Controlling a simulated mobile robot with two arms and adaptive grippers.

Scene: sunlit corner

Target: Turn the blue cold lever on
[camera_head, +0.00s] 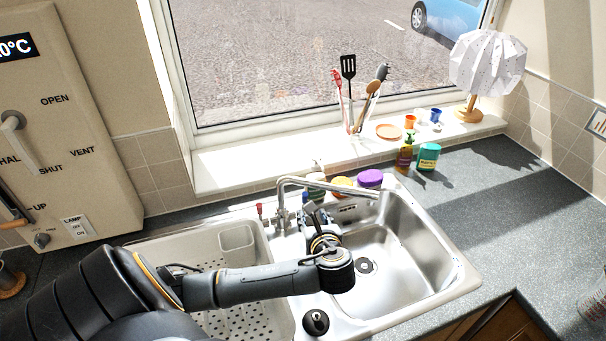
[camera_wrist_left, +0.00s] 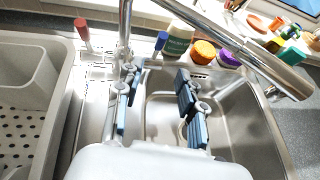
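The blue cold lever (camera_wrist_left: 161,41) stands upright at the sink's back edge, right of the spout base in the left wrist view. In the left wrist view the blue lever appears beyond the fingertips. My right gripper is out of view.
Bottles, an orange-topped jar and a purple-topped tub (camera_head: 370,179) stand behind the sink. The spout (camera_wrist_left: 240,45) crosses above and right of my fingers. The steel basin (camera_head: 405,235) is empty. A grey drainer tray (camera_head: 190,245) lies left.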

